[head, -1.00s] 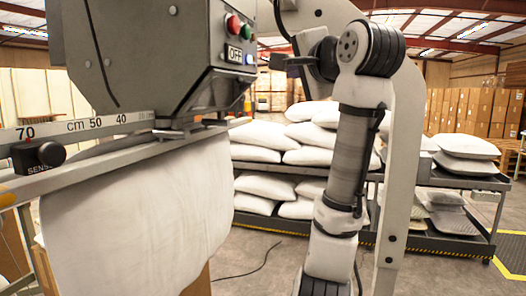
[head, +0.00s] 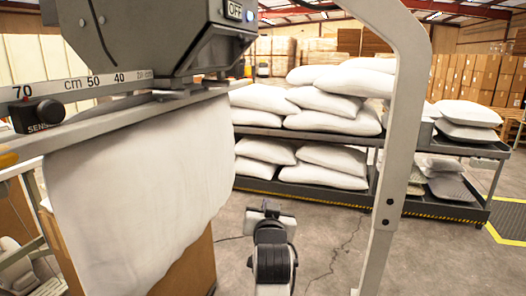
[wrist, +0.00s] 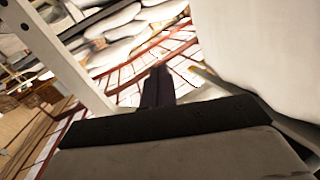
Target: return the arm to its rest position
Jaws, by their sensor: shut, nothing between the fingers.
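My gripper (wrist: 157,88) shows in the wrist view as dark fingers held together, shut with nothing between them. In the head view part of my arm (head: 271,262) is folded low at the bottom middle, right of the hanging white pillow cover and apart from it there. The fingers cannot be made out clearly in that view. A large white surface (wrist: 265,50), probably the same cover, fills the upper right of the wrist view.
A grey machine post (head: 398,130) stands right of my arm. Behind it, a two-level rack (head: 440,207) holds several white pillows (head: 335,118). A cardboard box (head: 190,265) stands below the cover. The floor (head: 330,235) between arm and rack is clear except for a cable.

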